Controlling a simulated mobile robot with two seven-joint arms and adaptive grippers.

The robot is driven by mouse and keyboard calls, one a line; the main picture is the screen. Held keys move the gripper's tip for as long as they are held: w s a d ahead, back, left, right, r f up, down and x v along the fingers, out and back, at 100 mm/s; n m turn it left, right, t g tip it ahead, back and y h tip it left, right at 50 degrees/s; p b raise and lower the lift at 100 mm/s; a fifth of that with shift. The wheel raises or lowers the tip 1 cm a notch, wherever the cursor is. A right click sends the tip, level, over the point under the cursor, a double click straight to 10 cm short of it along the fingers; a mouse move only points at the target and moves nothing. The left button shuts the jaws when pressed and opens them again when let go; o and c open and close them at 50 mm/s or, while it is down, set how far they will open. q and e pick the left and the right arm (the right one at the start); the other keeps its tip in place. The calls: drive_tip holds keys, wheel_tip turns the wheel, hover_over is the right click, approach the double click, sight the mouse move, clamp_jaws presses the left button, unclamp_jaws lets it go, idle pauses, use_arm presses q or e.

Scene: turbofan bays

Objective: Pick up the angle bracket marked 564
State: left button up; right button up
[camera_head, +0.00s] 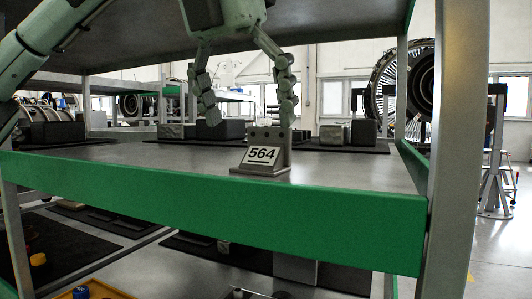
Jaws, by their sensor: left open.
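The angle bracket marked 564 (269,163) stands upright near the front edge of the middle shelf, its white number plate facing me. It is grey-brown metal with a flat foot and a raised back plate with holes. My left gripper (249,118) comes down from above with its two fingers spread wide. The right fingertip is close above and behind the bracket's upper right. The left finger hangs up and to the left of it. Nothing is between the fingers, and I cannot tell whether the right fingertip touches the bracket. My right gripper is not in view.
The shelf's green front rail (215,206) runs just below the bracket. An upper shelf (120,35) hangs low over my arm. Dark blocks (227,130) and a lighter block (331,135) stand on mats behind. A grey post (455,150) stands at right. The shelf left of the bracket is clear.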

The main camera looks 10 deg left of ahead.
sight(268, 130)
use_arm(q)
drive_tip(key=shift+w, duration=0.25)
drive_tip(key=w, duration=0.2)
drive_tip(key=w+d, duration=0.1)
drive_tip(key=w, duration=0.1)
drive_tip(key=shift+d+p, duration=0.15)
drive_tip(key=shift+p, duration=0.2)
drive_tip(key=x, duration=0.2)
drive_tip(key=shift+w+f, duration=0.15)
drive_tip(key=shift+f, duration=0.1)
drive_tip(key=shift+w+f, duration=0.1)
drive_tip(key=shift+f, duration=0.05)
drive_tip(key=c, duration=1.4)
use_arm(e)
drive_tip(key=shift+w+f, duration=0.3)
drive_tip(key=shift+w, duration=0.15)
